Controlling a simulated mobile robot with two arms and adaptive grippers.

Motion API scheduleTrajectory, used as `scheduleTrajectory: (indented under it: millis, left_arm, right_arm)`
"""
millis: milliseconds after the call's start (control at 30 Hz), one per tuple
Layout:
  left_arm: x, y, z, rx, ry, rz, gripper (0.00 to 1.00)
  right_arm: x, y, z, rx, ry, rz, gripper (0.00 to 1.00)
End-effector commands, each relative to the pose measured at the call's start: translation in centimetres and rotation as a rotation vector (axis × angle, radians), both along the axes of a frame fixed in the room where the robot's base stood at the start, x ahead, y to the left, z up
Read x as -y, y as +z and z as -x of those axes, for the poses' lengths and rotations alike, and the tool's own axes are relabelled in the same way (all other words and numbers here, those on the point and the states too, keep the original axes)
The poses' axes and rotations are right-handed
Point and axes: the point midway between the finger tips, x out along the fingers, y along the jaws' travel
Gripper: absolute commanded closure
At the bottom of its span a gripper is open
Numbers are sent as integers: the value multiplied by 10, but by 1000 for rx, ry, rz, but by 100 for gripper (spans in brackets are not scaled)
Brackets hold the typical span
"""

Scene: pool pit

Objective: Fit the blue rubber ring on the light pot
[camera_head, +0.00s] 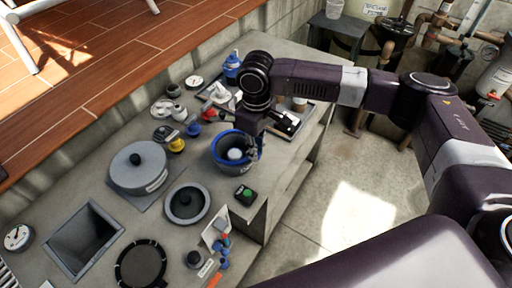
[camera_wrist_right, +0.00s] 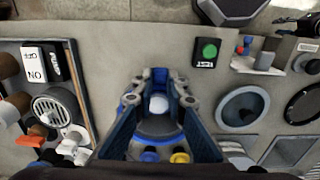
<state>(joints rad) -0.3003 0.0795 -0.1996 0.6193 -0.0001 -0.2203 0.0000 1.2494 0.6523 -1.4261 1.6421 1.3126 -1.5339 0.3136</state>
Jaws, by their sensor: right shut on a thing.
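The blue rubber ring (camera_head: 222,134) is at the upper rim of the dark grey light pot (camera_head: 228,165) in the head view. Whether it is seated or just above the rim I cannot tell. A white dome (camera_head: 235,154) shows inside the pot, and also between my fingers in the wrist view (camera_wrist_right: 158,104). My right gripper (camera_head: 254,150) points down at the right side of the ring and is shut on it. In the wrist view its fingers (camera_wrist_right: 158,82) hide much of the pot and ring. A dark shape like my left gripper (camera_wrist_right: 285,22) shows at the wrist view's upper right, its jaws unclear.
A green button box (camera_head: 245,194) stands close in front of the pot. The counter's right edge is near.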

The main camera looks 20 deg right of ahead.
Motion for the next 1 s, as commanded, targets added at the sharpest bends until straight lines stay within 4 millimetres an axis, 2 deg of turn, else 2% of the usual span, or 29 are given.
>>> scheduleTrajectory:
  millis: [1000]
  left_arm:
    - [0, 8, -1, 1, -1, 0, 67]
  right_arm:
    - [0, -8, 1, -1, 1, 0, 100]
